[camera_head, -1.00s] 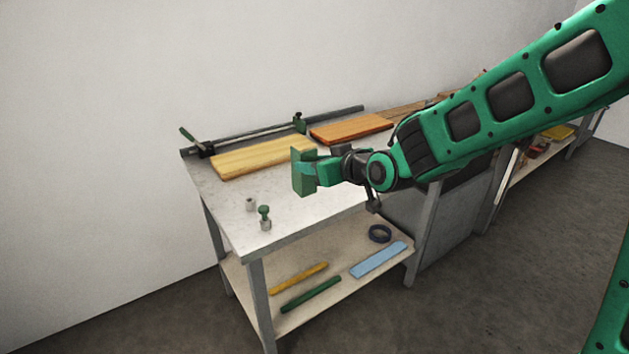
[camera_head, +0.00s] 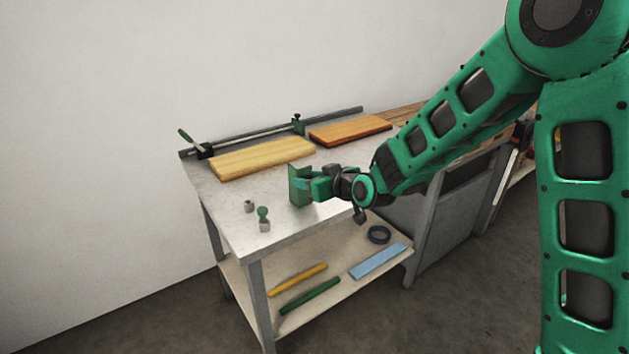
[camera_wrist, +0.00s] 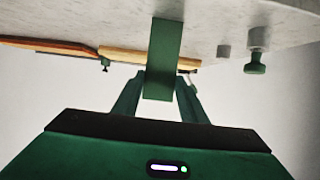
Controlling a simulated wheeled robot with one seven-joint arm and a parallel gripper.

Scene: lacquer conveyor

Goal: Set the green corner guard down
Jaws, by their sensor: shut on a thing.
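The green corner guard (camera_head: 298,186) is upright at the tip of my gripper (camera_head: 312,185), over the pale worktop of the bench (camera_head: 230,205). In the wrist view the guard (camera_wrist: 163,55) shows as a green strip between the two fingers (camera_wrist: 160,95), which are shut on it. Its lower end is at or very close to the worktop; I cannot tell whether it touches. The guard hides part of the yellow board's edge in the wrist view.
A yellow board (camera_head: 262,158) and an orange board (camera_head: 350,130) lie behind, before a long clamp bar (camera_head: 250,138). A green-topped knob (camera_head: 264,219) and a small grey cylinder (camera_head: 249,206) stand left of the guard. The lower shelf (camera_head: 320,296) holds several items.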

